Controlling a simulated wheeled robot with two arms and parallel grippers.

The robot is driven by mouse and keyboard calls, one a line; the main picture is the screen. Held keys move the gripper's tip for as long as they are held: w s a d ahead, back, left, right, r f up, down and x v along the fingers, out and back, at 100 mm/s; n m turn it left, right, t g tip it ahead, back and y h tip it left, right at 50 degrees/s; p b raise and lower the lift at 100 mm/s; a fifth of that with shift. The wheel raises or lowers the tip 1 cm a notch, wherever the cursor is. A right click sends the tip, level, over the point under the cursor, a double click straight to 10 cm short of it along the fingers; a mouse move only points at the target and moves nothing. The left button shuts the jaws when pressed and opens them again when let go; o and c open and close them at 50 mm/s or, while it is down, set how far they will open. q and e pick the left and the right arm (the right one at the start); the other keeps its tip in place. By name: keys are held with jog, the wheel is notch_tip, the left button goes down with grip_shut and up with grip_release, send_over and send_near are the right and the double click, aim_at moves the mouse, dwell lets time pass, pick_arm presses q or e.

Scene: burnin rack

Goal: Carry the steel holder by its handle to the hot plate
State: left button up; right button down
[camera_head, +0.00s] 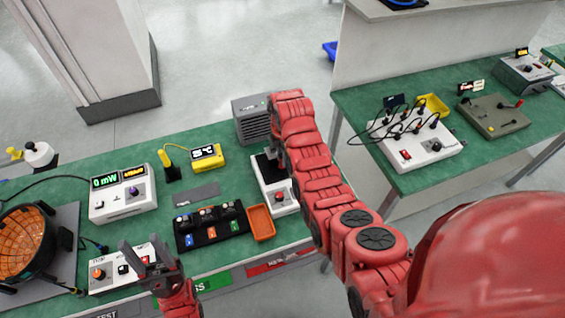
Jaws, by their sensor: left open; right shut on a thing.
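The hot plate (284,202) seems to be the white unit with a dark top and a front knob, on the right part of the near green bench. My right gripper (268,158) points down over its dark top and is shut. The steel holder cannot be made out clearly; what the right gripper grips is small and mostly hidden by the gripper and arm. I cannot tell whether it touches the plate. My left gripper (152,260) is open and empty, above the bench's front edge by a white switch box (105,276).
A grey vented box (252,118) stands behind the hot plate. An orange tray (261,222) and a black rack (211,241) with coloured modules lie left of it. A yellow meter (207,157), a white power meter (122,194) and an orange-lined bowl (25,243) stand further left.

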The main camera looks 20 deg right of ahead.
jog(key=shift+w, duration=0.1)
jog(key=shift+f+p, duration=0.85)
jog(key=shift+p, duration=0.1)
jog(key=shift+f+p, duration=0.3)
jog(key=shift+f, duration=0.65)
jog(key=shift+f, duration=0.1)
jog(key=c, duration=1.1)
grip_release()
jog(key=shift+f, duration=0.1)
jog(key=o, duration=0.4)
